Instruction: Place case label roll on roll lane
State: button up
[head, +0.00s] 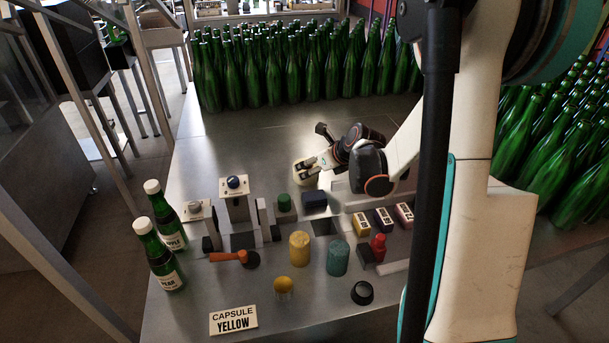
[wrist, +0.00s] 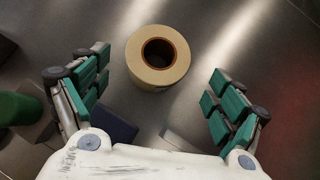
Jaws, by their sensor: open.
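The case label roll (wrist: 134,63) is a cream roll with a brown core and a dark hole, standing on its flat end on the steel table. It lies between and just ahead of my gripper's fingers in the wrist view, touching neither. In the head view the roll (head: 299,178) is partly covered by my gripper (head: 312,152). My gripper also shows in the wrist view (wrist: 157,92), with its green-padded fingers wide apart and nothing between the pads. Pale rails (head: 343,197) right of the roll may be the roll lane; I cannot tell for sure.
A dark blue block (head: 315,199) and a green cylinder (head: 285,203) stand just in front of the roll. Small labelled boxes (head: 383,219), yellow (head: 300,247) and teal (head: 338,258) cylinders and two bottles (head: 163,259) stand nearer. Many green bottles (head: 300,75) line the back. The table's left rear is clear.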

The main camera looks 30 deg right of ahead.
jog(key=shift+b+x, duration=1.05)
jog(key=shift+x, duration=2.35)
jog(key=shift+a+r, duration=0.1)
jog(key=shift+a, duration=0.05)
jog(key=shift+c, duration=0.6)
jog(key=c, duration=1.2)
jog(key=shift+r, duration=0.1)
jog(key=shift+c, duration=0.2)
